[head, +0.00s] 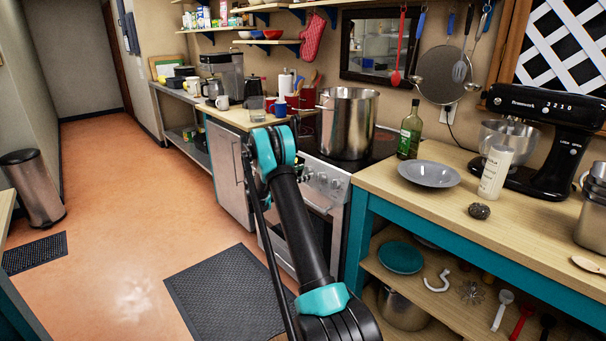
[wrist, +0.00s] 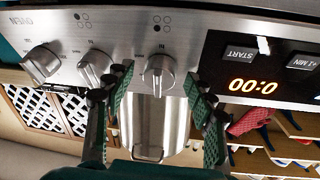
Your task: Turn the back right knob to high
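In the head view the stove's front panel (head: 322,178) carries several silver knobs, partly hidden by my arm. In the wrist view, where the panel lettering is upside down, three knobs show: one near the OVEN label (wrist: 41,62), a middle one (wrist: 94,68), and one nearest the display (wrist: 158,73). My gripper (wrist: 158,88) is open, its green-padded fingers on either side of the knob nearest the display, with gaps visible. That knob has a four-circle burner icon (wrist: 162,22) beside it. My gripper is hidden in the head view.
A large steel pot (head: 347,125) stands on the stovetop, and a green bottle (head: 410,130) is on the counter to its right. The oven display (wrist: 253,86) reads 0:00, close to one finger. A dark mat (head: 225,295) lies on the floor before the stove.

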